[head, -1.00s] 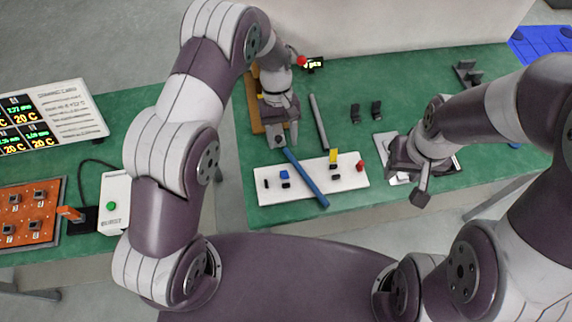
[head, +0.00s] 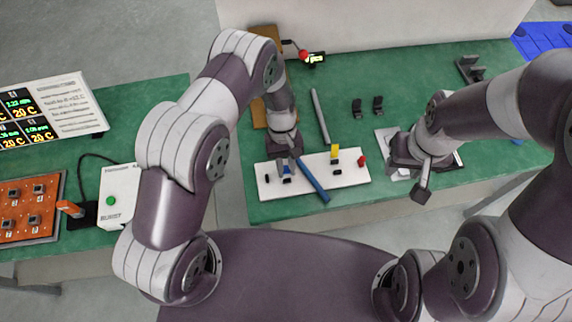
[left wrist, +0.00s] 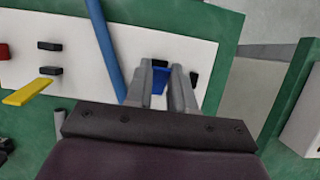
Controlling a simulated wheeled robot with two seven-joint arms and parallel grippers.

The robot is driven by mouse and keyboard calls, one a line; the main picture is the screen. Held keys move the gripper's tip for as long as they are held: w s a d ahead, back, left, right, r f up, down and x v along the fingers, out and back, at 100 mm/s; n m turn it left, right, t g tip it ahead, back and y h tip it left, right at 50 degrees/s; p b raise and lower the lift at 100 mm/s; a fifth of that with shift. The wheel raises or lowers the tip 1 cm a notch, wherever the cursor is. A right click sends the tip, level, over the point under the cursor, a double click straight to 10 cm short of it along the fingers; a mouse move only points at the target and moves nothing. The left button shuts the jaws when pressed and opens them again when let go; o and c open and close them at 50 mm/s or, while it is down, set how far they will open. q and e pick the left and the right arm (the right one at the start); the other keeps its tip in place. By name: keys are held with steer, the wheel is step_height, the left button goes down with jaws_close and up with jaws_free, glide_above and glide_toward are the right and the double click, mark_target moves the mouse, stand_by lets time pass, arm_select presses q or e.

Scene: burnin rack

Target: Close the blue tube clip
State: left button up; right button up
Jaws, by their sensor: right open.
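The blue tube clip is partly hidden by my left gripper (head: 286,170) in the head view. In the left wrist view, its blue part (left wrist: 160,79) shows between the two fingers of my left gripper (left wrist: 165,80), on the white board (left wrist: 215,55). Whether the fingers press on it cannot be told. The blue tube (head: 314,185) lies slanted across the white board (head: 352,183), beside the clip. It also shows in the left wrist view (left wrist: 104,45). My right gripper (head: 422,178) is open and empty, over the right part of the table.
The board also bears a yellow clip (head: 335,153), a red piece (head: 362,160) and small black blocks. A grey rod (head: 320,115) lies behind the board. Two black brackets (head: 367,106) stand behind right. A white switch box (head: 117,195) stands left.

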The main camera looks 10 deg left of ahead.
arm_select(q)
jaws_close()
steer(key=shift+s+d+t+p, duration=0.1)
steer(key=shift+s+t+p, duration=0.3)
steer(key=shift+t, duration=0.1)
steer(key=shift+s+f+t+y, duration=0.1)
steer(key=shift+s+t+y, duration=0.1)
steer(key=shift+t+y, duration=0.25)
steer(key=shift+s+d+f+t+y+p, duration=0.15)
steer(key=shift+s+f+t+y+p, duration=0.1)
steer(key=shift+t+p, duration=0.7)
steer(key=shift+f, duration=0.3)
steer(key=o, duration=0.7)
jaws_free()
